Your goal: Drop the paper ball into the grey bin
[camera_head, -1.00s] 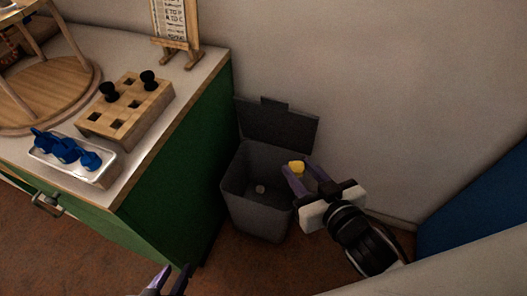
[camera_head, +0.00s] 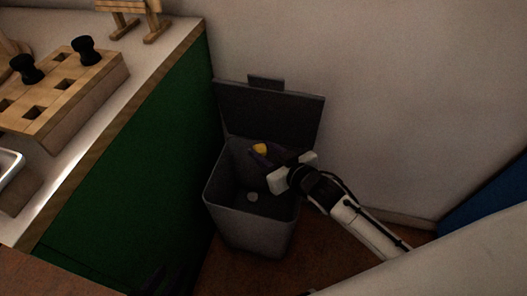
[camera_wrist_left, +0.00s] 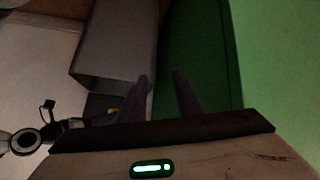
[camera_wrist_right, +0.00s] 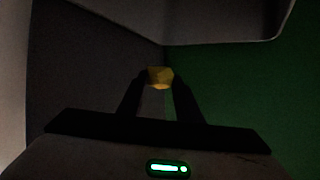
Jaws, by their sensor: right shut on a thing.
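The yellow paper ball (camera_head: 260,149) is between the fingertips of my right gripper (camera_head: 258,154), which is shut on it. The ball also shows at the fingertips in the right wrist view (camera_wrist_right: 160,77). My right gripper is over the back part of the grey bin's opening, below the raised lid (camera_head: 270,112). The grey bin (camera_head: 245,230) stands on the floor with its lid open. My left gripper (camera_wrist_left: 160,78) has its fingers apart and nothing between them, near the green cabinet; in the head view it is mostly lost in shadow.
The green cabinet (camera_head: 130,180) stands close on the bin's left, with a wooden peg block (camera_head: 75,95) on top. A wall (camera_head: 400,100) is behind, and a blue surface (camera_head: 490,205) is at the right.

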